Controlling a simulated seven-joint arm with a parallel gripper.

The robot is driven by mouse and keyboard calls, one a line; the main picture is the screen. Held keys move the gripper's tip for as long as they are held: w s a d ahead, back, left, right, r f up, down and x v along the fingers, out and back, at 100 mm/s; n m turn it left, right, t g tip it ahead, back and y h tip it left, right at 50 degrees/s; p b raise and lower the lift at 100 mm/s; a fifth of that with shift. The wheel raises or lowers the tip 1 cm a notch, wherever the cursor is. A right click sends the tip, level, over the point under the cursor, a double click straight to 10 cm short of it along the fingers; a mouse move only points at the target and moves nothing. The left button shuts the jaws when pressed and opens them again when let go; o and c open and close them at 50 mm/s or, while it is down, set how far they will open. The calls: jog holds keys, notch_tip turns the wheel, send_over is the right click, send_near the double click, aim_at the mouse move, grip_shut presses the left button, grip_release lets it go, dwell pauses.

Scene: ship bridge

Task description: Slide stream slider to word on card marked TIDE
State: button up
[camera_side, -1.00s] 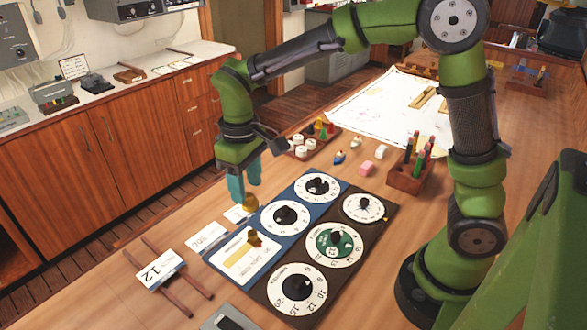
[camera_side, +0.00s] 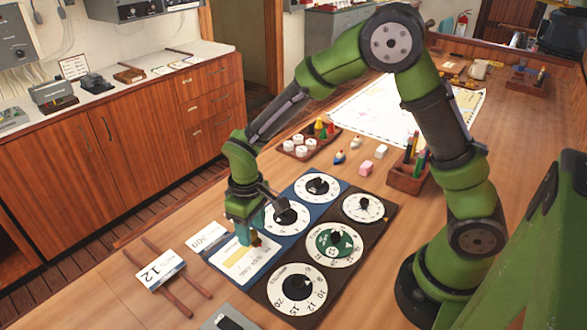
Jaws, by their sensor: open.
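My gripper (camera_side: 250,236), with teal fingers, points down over the upper end of the white slider panel (camera_side: 228,269) on the blue board. Its fingers are open around or right beside the small brass slider knob (camera_side: 257,241); I cannot tell whether they touch it. The panel has a yellow strip and print too small to read. A white card marked 12 (camera_side: 160,270) rests on two dark wooden rails at the left; its small heading is unreadable. Another white card (camera_side: 207,237) with a number lies beside the board. I cannot make out TIDE on either card.
Several round dials, including a green one (camera_side: 334,243), fill the blue and dark boards right of the panel. A tray of pieces (camera_side: 308,142), small blocks and a wooden pen holder (camera_side: 407,180) stand behind. A grey device (camera_side: 229,319) sits at the front edge.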

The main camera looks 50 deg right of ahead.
aim_at(242, 251)
grip_shut()
jog(key=shift+a, duration=1.8)
grip_release()
jog(key=shift+r, duration=0.15)
notch_tip(242, 251, up, 17)
